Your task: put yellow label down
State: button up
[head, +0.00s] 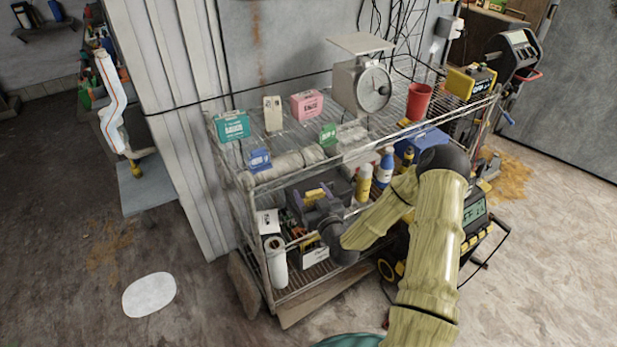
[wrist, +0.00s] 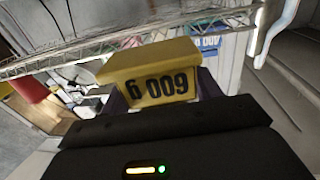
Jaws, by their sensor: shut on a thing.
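The yellow label (wrist: 152,72) is a small yellow block with dark digits on its front face. It fills the middle of the wrist view, and a small part of it shows in the head view (head: 316,194). My gripper (wrist: 160,92) is shut on it, with the fingers at its two sides. In the head view my gripper (head: 312,198) is in front of the wire shelf rack (head: 262,185), below the top shelf's front edge. My gripper and forearm hide part of the lower shelf.
The top shelf holds a teal box (head: 231,125), cream box (head: 272,114), pink box (head: 307,104), scale (head: 350,88) and red cup (head: 419,101). Bottles (head: 364,183) stand on the lower shelf.

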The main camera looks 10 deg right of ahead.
jog(key=s+f+m+h, duration=0.2)
jog(key=s+f+h, duration=0.1)
jog(key=s+f, duration=0.4)
notch_tip(320, 180, down, 2)
jog(key=shift+s+a+f, duration=0.1)
jog(key=shift+s+a, duration=0.05)
jog(key=shift+s+a, duration=0.1)
